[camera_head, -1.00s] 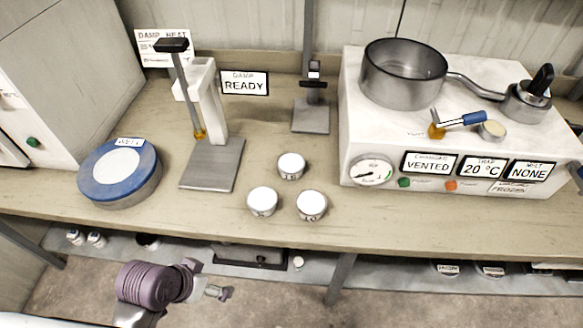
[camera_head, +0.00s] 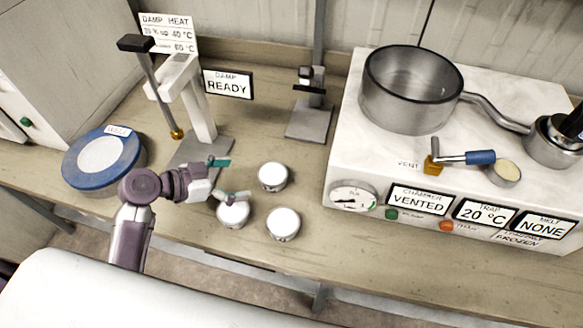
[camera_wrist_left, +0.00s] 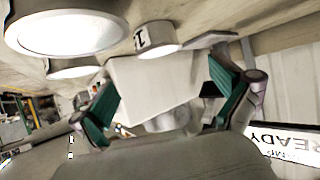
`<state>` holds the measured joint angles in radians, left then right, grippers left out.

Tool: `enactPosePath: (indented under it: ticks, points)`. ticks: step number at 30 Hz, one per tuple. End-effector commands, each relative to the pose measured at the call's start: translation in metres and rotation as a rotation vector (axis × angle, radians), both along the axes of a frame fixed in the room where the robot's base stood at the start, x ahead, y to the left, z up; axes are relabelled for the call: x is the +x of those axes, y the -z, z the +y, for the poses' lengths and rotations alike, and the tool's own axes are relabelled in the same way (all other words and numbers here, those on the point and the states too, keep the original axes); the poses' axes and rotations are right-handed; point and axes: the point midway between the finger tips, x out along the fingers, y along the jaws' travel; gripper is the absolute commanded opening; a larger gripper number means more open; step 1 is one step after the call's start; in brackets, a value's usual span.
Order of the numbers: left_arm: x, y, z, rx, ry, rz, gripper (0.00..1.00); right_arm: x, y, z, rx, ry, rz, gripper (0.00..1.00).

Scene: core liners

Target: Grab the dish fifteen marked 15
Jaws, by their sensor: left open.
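Three small round dishes with white lids stand close together on the bench: a back one (camera_head: 273,176), a front-left one (camera_head: 233,214) and a front-right one (camera_head: 283,223). Their number marks are too small to read in the head view. My left gripper (camera_head: 227,180) is open and empty, with teal finger pads. It is just behind and above the front-left dish, and one finger overlaps that dish's lid in the picture. In the left wrist view, a dish (camera_wrist_left: 157,41) shows a partly visible mark with a 1. My right gripper is not in view.
A blue-rimmed round device (camera_head: 75,175) stands left of my arm. A press-like stand (camera_head: 196,110) with a lever and grey base is behind my gripper. A white chamber unit (camera_head: 340,150) with a pan (camera_head: 410,105) stands at the right. Bench front right of the dishes is clear.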

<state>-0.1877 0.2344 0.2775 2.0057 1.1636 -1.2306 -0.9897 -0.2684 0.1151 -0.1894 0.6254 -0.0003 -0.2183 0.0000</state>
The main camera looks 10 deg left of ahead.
Motion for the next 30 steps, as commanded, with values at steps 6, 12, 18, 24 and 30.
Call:
enactPosePath:
  ticks: [6,12,18,24,30]
  points:
    - [0.026,0.018,-0.030,-0.004,0.001,0.002,1.00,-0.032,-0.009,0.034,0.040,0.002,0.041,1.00]
    - [0.041,0.032,-0.045,-0.002,0.001,0.002,1.00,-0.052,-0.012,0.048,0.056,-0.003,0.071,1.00]
    - [0.050,0.037,-0.058,-0.005,0.001,0.004,1.00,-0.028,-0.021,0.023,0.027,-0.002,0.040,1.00]
    - [0.067,0.053,-0.077,-0.002,0.000,0.004,1.00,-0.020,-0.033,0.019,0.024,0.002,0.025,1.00]
    - [0.072,0.060,-0.082,0.001,0.000,0.004,1.00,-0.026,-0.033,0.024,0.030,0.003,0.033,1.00]
